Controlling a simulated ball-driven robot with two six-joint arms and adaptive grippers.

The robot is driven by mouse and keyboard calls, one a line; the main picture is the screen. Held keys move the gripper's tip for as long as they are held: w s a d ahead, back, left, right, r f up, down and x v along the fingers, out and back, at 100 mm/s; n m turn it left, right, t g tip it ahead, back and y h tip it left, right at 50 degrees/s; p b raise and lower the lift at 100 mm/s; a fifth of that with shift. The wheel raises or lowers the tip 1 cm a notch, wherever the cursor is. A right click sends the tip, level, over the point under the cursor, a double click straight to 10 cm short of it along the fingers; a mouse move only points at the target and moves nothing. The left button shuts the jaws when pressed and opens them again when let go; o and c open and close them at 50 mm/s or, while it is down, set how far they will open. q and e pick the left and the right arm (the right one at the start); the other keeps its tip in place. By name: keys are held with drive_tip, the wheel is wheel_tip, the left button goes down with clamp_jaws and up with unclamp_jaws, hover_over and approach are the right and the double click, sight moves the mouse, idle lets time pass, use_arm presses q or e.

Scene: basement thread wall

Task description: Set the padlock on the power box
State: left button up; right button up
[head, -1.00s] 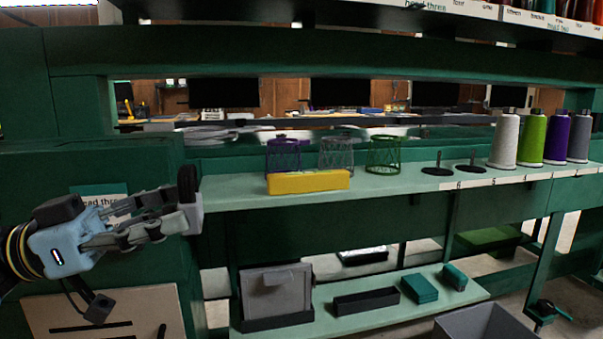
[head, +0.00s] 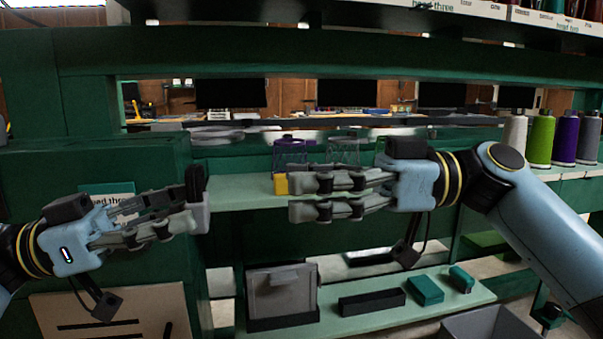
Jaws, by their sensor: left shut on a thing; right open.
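My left gripper (head: 192,207) is at the left, in front of the green cabinet side. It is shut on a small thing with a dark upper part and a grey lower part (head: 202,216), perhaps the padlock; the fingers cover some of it. My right gripper (head: 292,198) is open and empty, its fingers pointing left, in front of the pale green shelf. A yellow block (head: 280,184) on that shelf is mostly hidden behind the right gripper. I cannot tell for sure which thing is the power box.
The lower shelf (head: 375,314) holds a grey panel in a dark tray (head: 283,322), a black box (head: 371,301) and teal boxes (head: 425,290).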

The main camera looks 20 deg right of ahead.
sight(195, 174)
drive_tip(key=x, duration=1.2)
drive_tip(key=shift+w+d+r, duration=0.1)
drive_tip(key=shift+w+r, duration=0.15)
drive_tip(key=shift+w, duration=0.1)
drive_tip(key=shift+c, duration=0.2)
drive_tip(key=c, duration=1.4)
use_arm(q)
drive_tip(key=o, duration=1.4)
drive_tip(key=shift+c, duration=0.2)
use_arm(e)
clamp_jaws()
use_arm(q)
drive_tip(key=shift+a, duration=0.1)
